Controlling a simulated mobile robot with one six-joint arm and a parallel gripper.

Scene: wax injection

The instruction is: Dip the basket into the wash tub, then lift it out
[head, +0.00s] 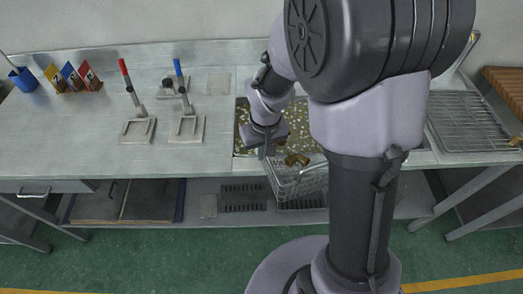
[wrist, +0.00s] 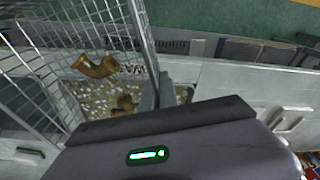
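The wire basket (head: 312,182) is off the bench at the front edge of the wash tub (head: 240,128). It overlaps the bench front in the head view, and its mesh (wrist: 28,62) fills the left of the wrist view. Brass-coloured pieces (head: 296,160) lie in it; an elbow-shaped one (wrist: 93,66) shows through the wires. The tub holds murky liquid with pale flecks, also visible beyond the mesh in the wrist view. My gripper (head: 266,150) is at the basket's left upper side, its fingers (wrist: 165,92) closed at the wire rim. The exact contact is partly hidden.
A wire drying rack (head: 465,120) is at right. Coloured cards (head: 72,78) and a blue cup (head: 22,79) are far left. The bench's front left is clear.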

